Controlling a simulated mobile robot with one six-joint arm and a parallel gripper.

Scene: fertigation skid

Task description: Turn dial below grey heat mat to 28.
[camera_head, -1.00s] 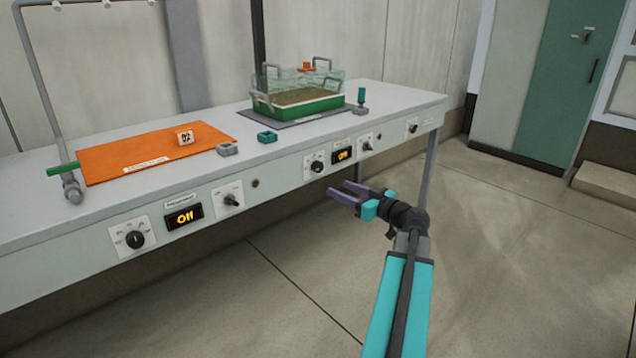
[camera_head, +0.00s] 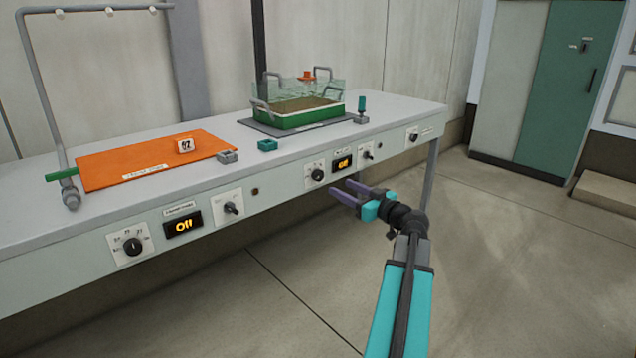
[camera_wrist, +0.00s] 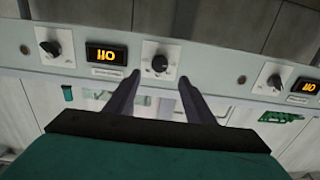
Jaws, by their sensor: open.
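The grey heat mat (camera_head: 277,131) lies on the bench under a green tray with a clear cover. Below it on the front panel is a round black dial (camera_head: 317,174) on a white scale plate, left of a small lit display (camera_head: 343,162). In the wrist view, which is upside down, the dial (camera_wrist: 160,63) is ahead between the fingers and the display (camera_wrist: 107,54) seems to read Off. The dial's exact setting is too small to read. My gripper (camera_head: 340,187) is open and empty in front of the panel, apart from the dial; its fingers also show in the wrist view (camera_wrist: 160,78).
An orange mat (camera_head: 130,162) with a tag lies at left, with its own dial (camera_head: 133,246) and Off display (camera_head: 183,225) below. Switches (camera_head: 231,208) (camera_head: 368,150) flank the dial. A pipe frame (camera_head: 45,100) stands at left. The floor before the bench is clear.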

